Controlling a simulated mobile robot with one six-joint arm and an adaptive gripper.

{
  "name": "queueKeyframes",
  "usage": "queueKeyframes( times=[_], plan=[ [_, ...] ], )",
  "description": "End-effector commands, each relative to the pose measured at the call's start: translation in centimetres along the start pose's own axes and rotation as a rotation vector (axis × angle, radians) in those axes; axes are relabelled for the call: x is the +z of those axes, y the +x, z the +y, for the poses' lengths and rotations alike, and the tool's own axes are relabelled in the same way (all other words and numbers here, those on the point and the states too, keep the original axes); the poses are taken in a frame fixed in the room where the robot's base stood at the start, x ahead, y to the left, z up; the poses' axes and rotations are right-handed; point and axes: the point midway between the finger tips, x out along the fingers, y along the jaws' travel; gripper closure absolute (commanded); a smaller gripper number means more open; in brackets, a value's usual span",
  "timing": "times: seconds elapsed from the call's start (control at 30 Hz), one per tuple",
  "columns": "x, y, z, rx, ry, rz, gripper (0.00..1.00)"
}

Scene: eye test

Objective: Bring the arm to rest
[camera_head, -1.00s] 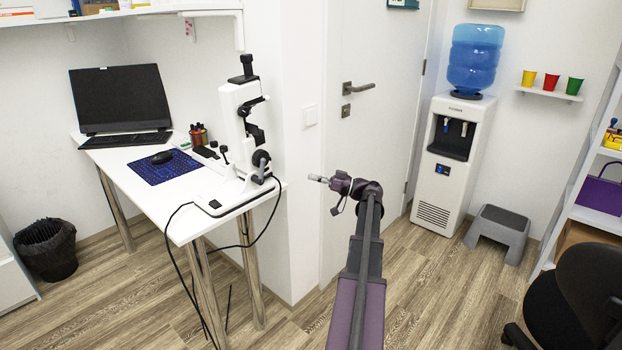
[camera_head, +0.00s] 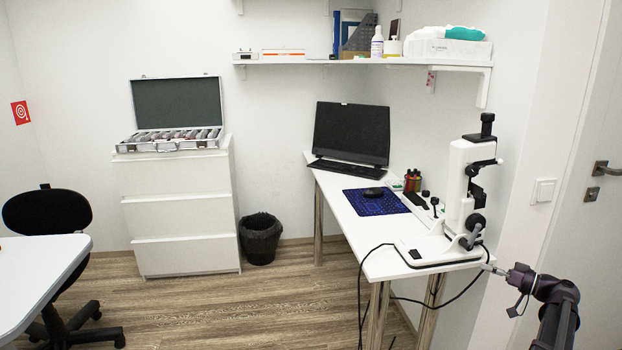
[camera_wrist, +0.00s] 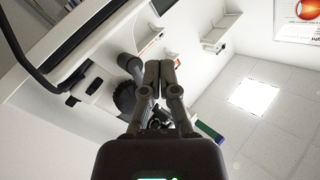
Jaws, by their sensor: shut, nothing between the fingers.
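My gripper (camera_head: 490,268) shows at the lower right of the head view, at the end of my dark arm. It points left, and its tip appears close to the right edge of the white desk (camera_head: 385,262); I cannot tell whether it touches. In the wrist view my gripper (camera_wrist: 159,66) has its fingers together, with nothing between them. The white eye instrument (camera_head: 462,190) stands upright on the desk just beyond the gripper. A dark knob (camera_wrist: 124,97) shows beside the fingers in the wrist view.
The desk also holds a monitor (camera_head: 351,134), a blue mat (camera_head: 376,203) and a hanging black cable (camera_head: 361,290). A drawer cabinet (camera_head: 180,210) bears an open lens case (camera_head: 178,108). A bin (camera_head: 260,240) and an office chair (camera_head: 48,212) stand left. Floor (camera_head: 250,305) between is clear.

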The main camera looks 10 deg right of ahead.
Motion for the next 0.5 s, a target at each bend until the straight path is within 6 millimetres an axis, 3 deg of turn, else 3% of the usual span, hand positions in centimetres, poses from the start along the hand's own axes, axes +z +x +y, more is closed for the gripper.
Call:
queueKeyframes(
  times=[0.03,0.2,0.5],
  plan=[
    [1.2,2.0,-0.9,-0.007,0.026,-0.046,1.0],
    [4.8,7.3,-2.8,-0.008,0.113,-0.197,1.0],
    [11.4,14.7,-7.0,0.026,0.234,-0.459,1.0]
  ],
)
